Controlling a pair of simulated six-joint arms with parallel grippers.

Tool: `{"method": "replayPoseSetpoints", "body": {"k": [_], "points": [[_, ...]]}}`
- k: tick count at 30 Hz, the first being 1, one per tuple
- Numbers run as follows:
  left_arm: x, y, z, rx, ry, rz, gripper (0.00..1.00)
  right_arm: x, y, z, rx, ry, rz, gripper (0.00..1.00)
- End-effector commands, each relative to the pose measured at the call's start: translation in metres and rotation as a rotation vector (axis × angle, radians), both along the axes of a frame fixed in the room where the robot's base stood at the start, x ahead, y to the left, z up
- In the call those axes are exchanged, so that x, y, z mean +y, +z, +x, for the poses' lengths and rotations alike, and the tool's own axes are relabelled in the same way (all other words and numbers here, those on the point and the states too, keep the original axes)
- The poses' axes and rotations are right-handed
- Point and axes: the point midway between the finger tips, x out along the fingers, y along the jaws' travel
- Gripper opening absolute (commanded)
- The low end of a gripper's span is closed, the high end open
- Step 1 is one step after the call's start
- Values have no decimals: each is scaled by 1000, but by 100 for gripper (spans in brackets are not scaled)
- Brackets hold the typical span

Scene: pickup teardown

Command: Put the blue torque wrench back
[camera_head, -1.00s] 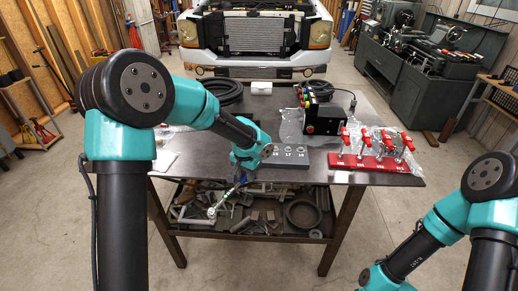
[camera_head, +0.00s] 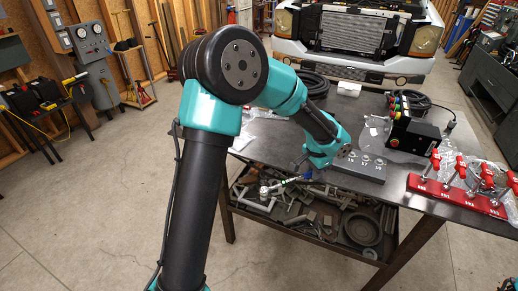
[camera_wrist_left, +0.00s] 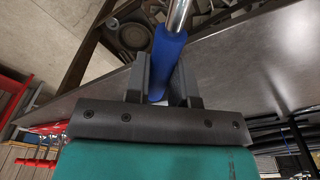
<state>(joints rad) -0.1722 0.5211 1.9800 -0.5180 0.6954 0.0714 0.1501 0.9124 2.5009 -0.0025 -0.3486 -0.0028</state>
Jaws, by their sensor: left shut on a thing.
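The torque wrench (camera_wrist_left: 168,45) has a blue grip and a silver shaft in the left wrist view. My left gripper (camera_wrist_left: 160,88) is shut around the blue grip, one finger on each side. In the head view my left gripper shows end-on (camera_head: 312,172) by the near edge of the table, and its fingers are hard to see. The wrench (camera_head: 277,187) sticks out to the left there, beyond the table edge and in front of the lower shelf. A red rack (camera_head: 470,204) with several red-handled tools stands at the table's right.
A dark block with numbered sockets (camera_head: 362,168) lies near the front edge of the table (camera_head: 400,188). A black control box (camera_head: 412,135) and clear plastic stand behind it. The lower shelf (camera_head: 305,228) holds loose metal parts. Open floor lies at the left.

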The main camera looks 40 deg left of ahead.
Motion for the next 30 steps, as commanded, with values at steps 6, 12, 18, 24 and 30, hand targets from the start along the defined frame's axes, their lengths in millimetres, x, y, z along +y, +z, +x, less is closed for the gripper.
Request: {"method": "replayPoseSetpoints", "body": {"k": [6, 12, 18, 24, 30], "points": [[10, 15, -14, 2, -224, 2, 0, 0, 0, 0, 0, 0, 0, 56], [17, 28, -27, 3, -440, -1, 0, 0, 0, 0, 0, 0, 0, 56], [25, 40, -41, -1, -656, -7, 0, 0, 0, 0, 0, 0, 0, 56], [29, 48, -52, -7, -816, -14, 0, 0, 0, 0, 0, 0, 0, 56], [30, 51, -55, -10, -869, -17, 0, 0, 0, 0, 0, 0, 0, 56]]}}
